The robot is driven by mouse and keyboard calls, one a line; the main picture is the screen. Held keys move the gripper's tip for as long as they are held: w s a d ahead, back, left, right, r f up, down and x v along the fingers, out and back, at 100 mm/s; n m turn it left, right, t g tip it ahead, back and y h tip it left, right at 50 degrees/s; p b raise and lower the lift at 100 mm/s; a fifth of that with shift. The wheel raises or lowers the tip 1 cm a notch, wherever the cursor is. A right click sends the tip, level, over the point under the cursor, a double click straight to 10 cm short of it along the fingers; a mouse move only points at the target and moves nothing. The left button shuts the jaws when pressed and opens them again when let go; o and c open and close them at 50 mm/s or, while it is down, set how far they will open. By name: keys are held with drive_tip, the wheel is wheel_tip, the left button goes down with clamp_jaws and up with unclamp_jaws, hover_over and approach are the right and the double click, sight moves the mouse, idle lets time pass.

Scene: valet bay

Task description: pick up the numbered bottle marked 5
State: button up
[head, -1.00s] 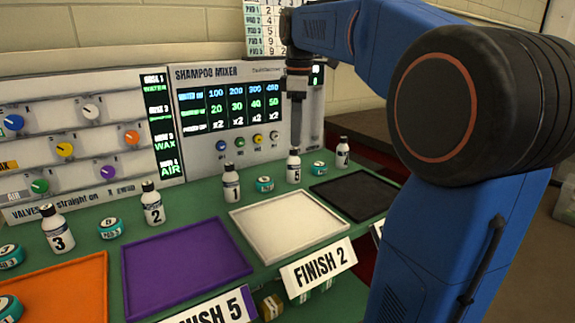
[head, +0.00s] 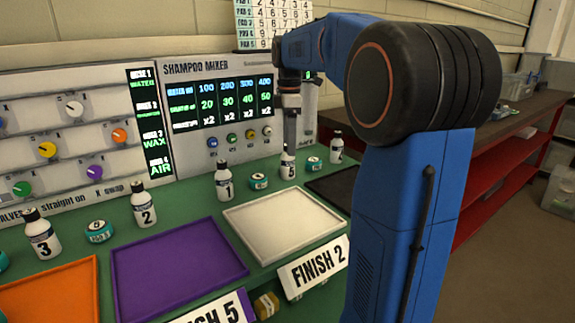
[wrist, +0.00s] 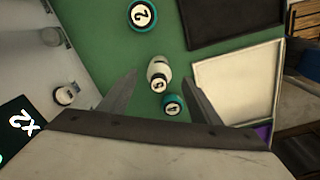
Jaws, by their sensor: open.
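The bottle marked 5 (head: 288,166) is small and white with a dark cap and stands upright on the green bench behind the white tray. In the wrist view the bottle (wrist: 158,72) shows from above, between my two open fingers. My gripper (wrist: 159,76) is open and empty, pointing down. In the head view my gripper (head: 290,145) is just above the bottle's cap; the exact gap is hard to tell.
A teal tin marked 4 (wrist: 173,104) sits close to the bottle, near one finger. Bottle 1 (head: 224,183), bottle 2 (head: 143,207) and bottle 3 (head: 42,236) stand to the left. A white tray (head: 285,226) and the mixer panel (head: 213,118) flank the bottle.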

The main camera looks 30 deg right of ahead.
sight(287, 162)
drive_tip(key=shift+w+a+f, duration=0.1)
drive_tip(key=shift+f, duration=1.8)
drive_tip(key=shift+w+a+f, duration=0.1)
drive_tip(key=shift+f, duration=1.8)
drive_tip(key=c, duration=1.2)
